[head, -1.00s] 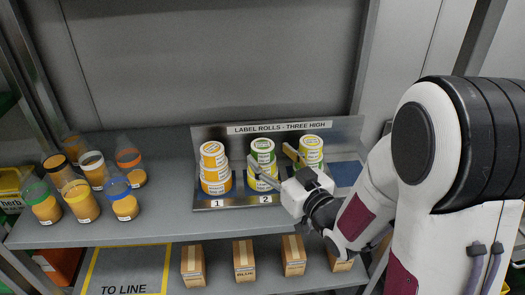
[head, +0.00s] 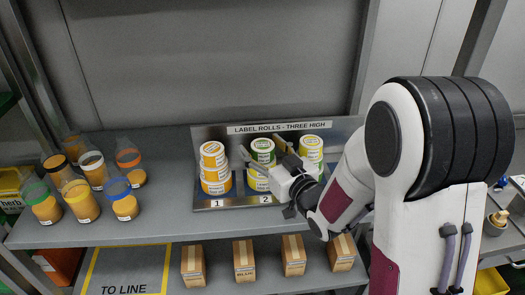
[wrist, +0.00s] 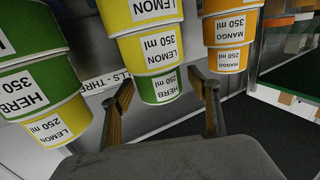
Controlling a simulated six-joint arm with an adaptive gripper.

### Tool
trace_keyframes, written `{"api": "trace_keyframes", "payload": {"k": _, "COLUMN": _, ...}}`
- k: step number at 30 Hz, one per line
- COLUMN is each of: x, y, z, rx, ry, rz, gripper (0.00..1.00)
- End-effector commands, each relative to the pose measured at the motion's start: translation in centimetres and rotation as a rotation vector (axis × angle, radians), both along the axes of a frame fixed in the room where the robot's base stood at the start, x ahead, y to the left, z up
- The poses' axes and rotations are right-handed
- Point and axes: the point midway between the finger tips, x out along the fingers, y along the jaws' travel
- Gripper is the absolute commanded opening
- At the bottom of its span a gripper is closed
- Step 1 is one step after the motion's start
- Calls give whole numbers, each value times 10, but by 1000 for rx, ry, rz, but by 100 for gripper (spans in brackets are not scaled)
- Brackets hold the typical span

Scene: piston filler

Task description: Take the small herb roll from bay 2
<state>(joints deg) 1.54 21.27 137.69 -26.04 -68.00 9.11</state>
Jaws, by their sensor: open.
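The small green herb roll (head: 262,146) tops the stack in bay 2, above yellow lemon rolls (head: 257,181). In the wrist view, which is upside down, the herb roll (wrist: 160,88) is at the lower end of the middle stack, its 250 ml label showing. My gripper (head: 264,150) is open, with a finger on each side of the herb roll in the head view. In the wrist view my gripper (wrist: 165,92) also has the roll between its fingertips, with gaps on both sides. I cannot tell how far the fingers reach around it.
The mango stack (head: 214,168) in bay 1 stands close on the left. The bay 3 stack (head: 311,150), lemon over herb, stands close on the right, partly behind my gripper. Several jars (head: 95,170) are on the left of the shelf. Several cartons (head: 245,261) stand on the lower shelf.

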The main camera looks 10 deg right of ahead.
Motion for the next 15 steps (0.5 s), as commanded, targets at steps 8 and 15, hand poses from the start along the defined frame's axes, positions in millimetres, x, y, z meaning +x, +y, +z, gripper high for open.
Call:
{"api": "trace_keyframes", "payload": {"k": 8, "x": 0, "y": 0, "z": 0, "rx": 0, "ry": 0, "rz": 0, "gripper": 61}}
{"api": "trace_keyframes", "payload": {"k": 15, "x": 0, "y": 0, "z": 0, "rx": 0, "ry": -1, "rz": 0, "gripper": 16}}
